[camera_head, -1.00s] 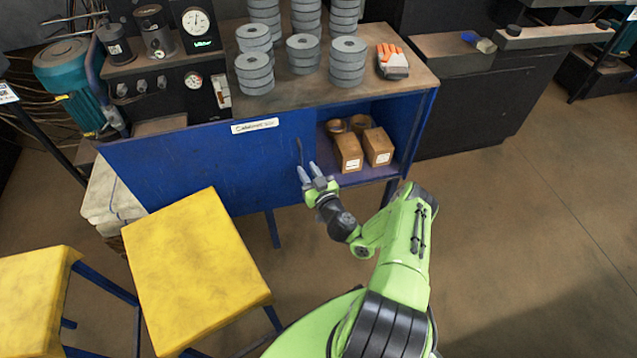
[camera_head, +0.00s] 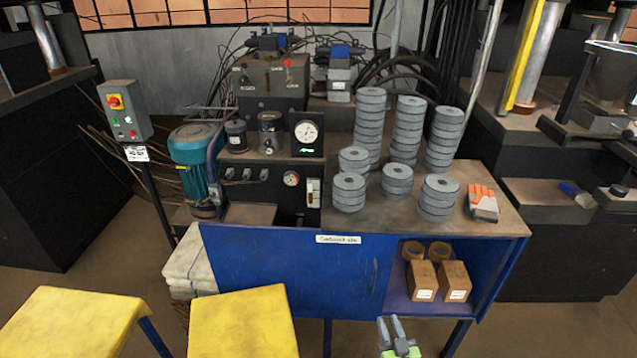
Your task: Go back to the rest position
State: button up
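My gripper (camera_head: 391,330) shows at the bottom edge of the head view, in front of and below the blue cabinet (camera_head: 285,270). Its two grey fingers point up, with a narrow gap at the tips and nothing visible between them. The rest of my arm is below the picture. The cabinet's right compartment stands open, with two brown boxes (camera_head: 423,281) and brown rolls (camera_head: 438,250) inside. Several stacks of grey flap discs (camera_head: 437,197) stand on the cabinet top.
An orange and grey glove (camera_head: 483,203) lies at the top's right end. Two yellow stools (camera_head: 243,325) stand at the front left. A machine with gauges (camera_head: 307,135) and a teal motor (camera_head: 197,165) are at the back left. Floor shows at the lower right.

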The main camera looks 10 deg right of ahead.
jog(key=a+r+n+g+y+p, duration=0.3)
jog(key=a+r+n+g+y, duration=0.9)
jog(key=a+r, duration=0.55)
jog(key=s+d+r+m+h+p, duration=0.1)
jog(key=s+r+m+h, duration=0.4)
jog(key=s+r, duration=0.6)
jog(key=s+d+r+m+h+p, duration=0.1)
jog(key=s+r+m+h, duration=0.4)
jog(key=s+r, duration=0.6)
notch_tip(320, 180, up, 4)
jog(key=shift+s+d+f+m+p, duration=0.1)
jog(key=shift+s+d+m+p, duration=0.3)
jog(key=shift+p, duration=0.45)
jog(key=shift+a, duration=0.1)
